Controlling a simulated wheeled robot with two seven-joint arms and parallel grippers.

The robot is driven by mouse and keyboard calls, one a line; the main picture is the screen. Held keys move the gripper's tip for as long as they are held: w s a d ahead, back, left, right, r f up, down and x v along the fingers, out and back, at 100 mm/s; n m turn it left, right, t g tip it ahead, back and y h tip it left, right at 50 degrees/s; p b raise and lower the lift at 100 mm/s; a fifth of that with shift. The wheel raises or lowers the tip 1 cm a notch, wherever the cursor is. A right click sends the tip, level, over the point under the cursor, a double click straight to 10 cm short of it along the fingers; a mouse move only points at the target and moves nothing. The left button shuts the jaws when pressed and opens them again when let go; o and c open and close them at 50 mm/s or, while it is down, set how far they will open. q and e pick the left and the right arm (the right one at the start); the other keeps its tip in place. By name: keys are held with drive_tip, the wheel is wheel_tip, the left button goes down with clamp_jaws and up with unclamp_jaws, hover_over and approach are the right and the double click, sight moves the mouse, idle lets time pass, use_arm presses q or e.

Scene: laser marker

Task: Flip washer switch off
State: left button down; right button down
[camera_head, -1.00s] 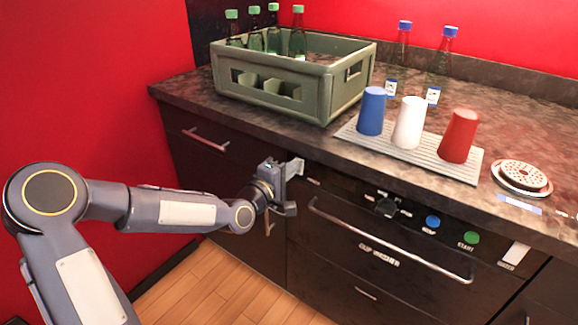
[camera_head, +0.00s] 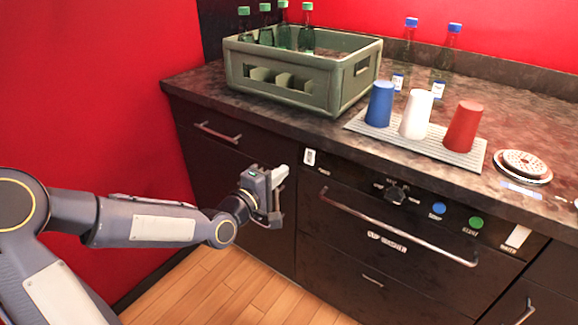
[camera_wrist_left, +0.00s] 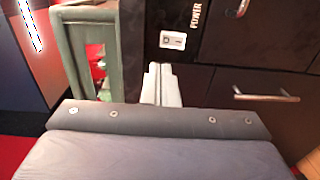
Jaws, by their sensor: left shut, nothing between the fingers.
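The washer switch (camera_head: 310,157) is a small white rocker at the left end of the dark cup washer panel (camera_head: 345,185). It also shows in the left wrist view (camera_wrist_left: 173,40), beside the word POWER, with a small red mark on it. Which way it is tipped is too small to tell. My left gripper (camera_head: 282,174) is shut and empty, just left of and below the switch in the head view. In the left wrist view its closed fingertips (camera_wrist_left: 160,68) are a little below the switch, with a visible gap. My right gripper is not in view.
A metal handle bar (camera_head: 395,228) runs across the washer front. A dark knob (camera_head: 397,195), a blue button (camera_head: 438,208) and a green button (camera_head: 476,223) are on the panel. A green crate (camera_head: 300,85) and several cups stand on the counter (camera_head: 310,127).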

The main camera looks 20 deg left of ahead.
use_arm(q)
drive_tip(key=v, duration=0.3)
drive_tip(key=shift+s+r+p, duration=0.2)
drive_tip(key=shift+s+p, duration=0.1)
drive_tip(key=shift+p, duration=0.1)
drive_tip(key=shift+f, duration=0.1)
drive_tip(key=s+a+f+m+g+y, duration=0.15)
drive_tip(key=s+m+g, duration=0.4)
drive_tip(key=s, duration=0.85)
drive_tip(key=s+f+m+g+y, duration=0.1)
drive_tip(key=s+f+m+g, duration=0.35)
drive_tip(key=s, duration=0.95)
wheel_tip(320, 180, up, 20)
drive_tip(key=m+g+p, duration=0.1)
drive_tip(key=m+p, duration=0.1)
drive_tip(key=p, duration=1.6)
drive_tip(key=shift+a, duration=0.15)
